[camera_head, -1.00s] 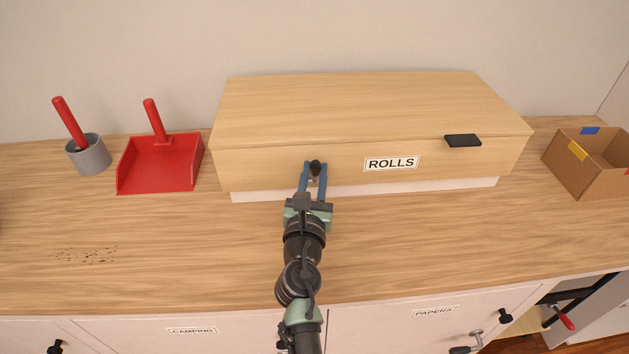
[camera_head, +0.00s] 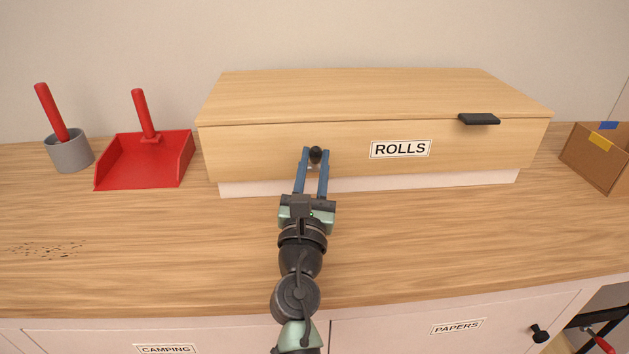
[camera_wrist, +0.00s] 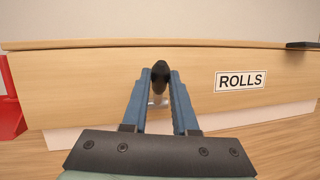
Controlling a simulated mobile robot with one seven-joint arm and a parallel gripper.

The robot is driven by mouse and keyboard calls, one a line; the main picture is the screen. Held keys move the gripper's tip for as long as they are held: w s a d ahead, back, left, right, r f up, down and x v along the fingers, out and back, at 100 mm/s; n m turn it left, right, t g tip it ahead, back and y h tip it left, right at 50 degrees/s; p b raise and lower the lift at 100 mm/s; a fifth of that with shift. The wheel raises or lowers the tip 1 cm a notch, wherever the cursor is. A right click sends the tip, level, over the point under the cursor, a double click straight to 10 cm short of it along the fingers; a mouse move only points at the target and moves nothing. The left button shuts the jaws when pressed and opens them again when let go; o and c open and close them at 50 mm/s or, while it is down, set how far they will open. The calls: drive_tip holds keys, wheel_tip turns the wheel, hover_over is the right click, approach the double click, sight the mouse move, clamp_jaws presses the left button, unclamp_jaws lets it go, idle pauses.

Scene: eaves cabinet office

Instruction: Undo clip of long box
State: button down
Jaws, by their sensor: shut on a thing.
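The long box (camera_head: 260,146) is pale wood with a ROLLS label and stands at the back of the counter, its lid (camera_head: 350,93) down. Its front also fills the wrist view (camera_wrist: 80,85). The clip (camera_head: 316,155) is a small black knob on a pale stem at the box front, left of the label. My gripper (camera_head: 313,158) has its blue fingers on either side of the clip and is shut on it. In the wrist view the black knob (camera_wrist: 160,70) sits between the fingertips. The fingers partly hide the stem.
A black tab (camera_head: 479,119) sits at the lid's front edge on the right. A red dustpan (camera_head: 145,165) and a grey pot (camera_head: 69,152) with a red handle stand left. A cardboard box (camera_head: 592,160) stands right.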

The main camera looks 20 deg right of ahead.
drive_tip(key=b, duration=0.3)
drive_tip(key=shift+s+f+t, duration=0.1)
drive_tip(key=shift+f+t, duration=0.2)
drive_tip(key=shift+t, duration=0.1)
drive_tip(key=shift+a+r+b, duration=0.1)
drive_tip(key=shift+r+b, duration=0.05)
drive_tip(key=shift+b, duration=0.35)
drive_tip(key=c, duration=0.7)
unclamp_jaws()
drive_tip(key=shift+s, duration=0.1)
